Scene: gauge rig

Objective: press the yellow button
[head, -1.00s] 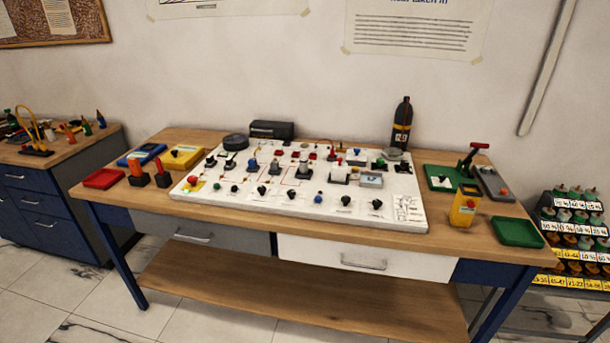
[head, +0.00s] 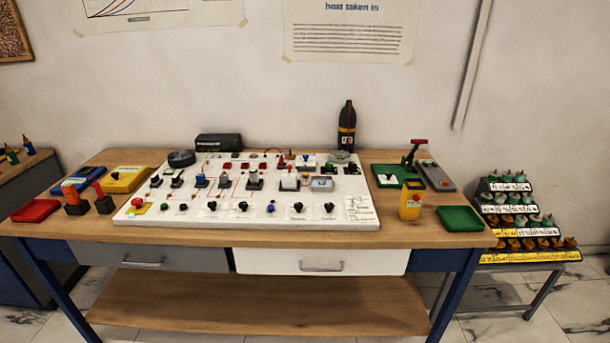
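A white panel (head: 237,217) lies on the wooden bench and carries several small knobs, switches and buttons. At its front left corner a red mushroom button (head: 137,203) sits on a yellow base. A row of small knobs runs along the panel's front, among them a green one (head: 166,209) and a blue one (head: 271,208). I cannot make out a button with a yellow cap on the panel at this size. A yellow box (head: 124,180) lies left of the panel. My gripper is not in view.
The bench (head: 415,236) also holds a red tray (head: 36,211), a green tray (head: 460,219), a yellow handheld meter (head: 411,200) and a dark bottle (head: 346,128). A stepped rack (head: 525,222) stands to the right. Floor shows in front.

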